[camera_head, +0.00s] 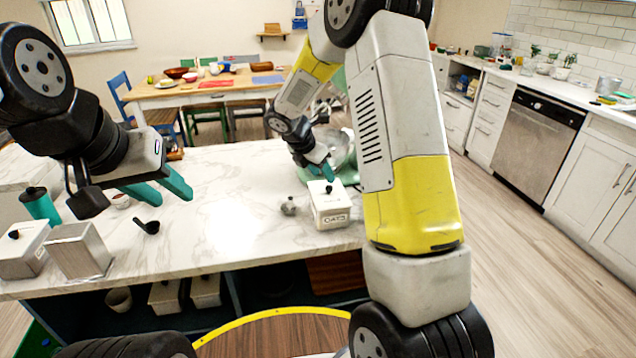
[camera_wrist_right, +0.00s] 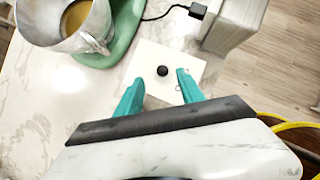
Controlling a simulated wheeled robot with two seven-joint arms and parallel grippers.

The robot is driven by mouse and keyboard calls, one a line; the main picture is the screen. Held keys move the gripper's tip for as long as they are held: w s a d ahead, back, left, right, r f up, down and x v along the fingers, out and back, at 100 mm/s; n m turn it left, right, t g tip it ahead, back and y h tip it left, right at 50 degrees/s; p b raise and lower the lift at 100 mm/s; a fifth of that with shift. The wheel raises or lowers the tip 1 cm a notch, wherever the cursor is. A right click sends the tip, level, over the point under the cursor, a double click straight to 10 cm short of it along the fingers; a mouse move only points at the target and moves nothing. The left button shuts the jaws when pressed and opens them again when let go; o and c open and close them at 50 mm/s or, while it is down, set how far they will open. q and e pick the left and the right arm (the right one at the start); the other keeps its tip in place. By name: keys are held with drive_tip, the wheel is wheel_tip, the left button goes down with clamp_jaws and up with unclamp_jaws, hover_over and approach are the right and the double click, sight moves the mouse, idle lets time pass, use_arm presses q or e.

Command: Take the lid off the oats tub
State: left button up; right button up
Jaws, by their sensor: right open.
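The oats tub (camera_head: 332,216) is a white square canister labelled OATS near the front right edge of the marble counter. Its white lid (camera_head: 318,189) is on it, with a small black knob (camera_head: 328,188) in the middle. My right gripper (camera_head: 324,172) is open just above the lid. In the right wrist view the lid (camera_wrist_right: 152,54) lies beneath the open right gripper (camera_wrist_right: 160,76), with the knob (camera_wrist_right: 162,71) between the teal fingertips; contact cannot be told. My left gripper (camera_head: 174,199) is open and empty above the left part of the counter.
A mixer bowl (camera_wrist_right: 40,22) on a mint-green base (camera_wrist_right: 120,35) stands close behind the tub. A small grey shaker-like item (camera_head: 289,206) is left of the tub. Canisters (camera_head: 78,252) and a black scoop (camera_head: 147,227) are at the left. The counter's middle is clear.

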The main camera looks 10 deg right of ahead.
sight(329, 187)
drive_tip(key=x, duration=0.6)
drive_tip(key=shift+s+a+f, duration=0.1)
drive_tip(key=shift+s+f, duration=0.15)
clamp_jaws()
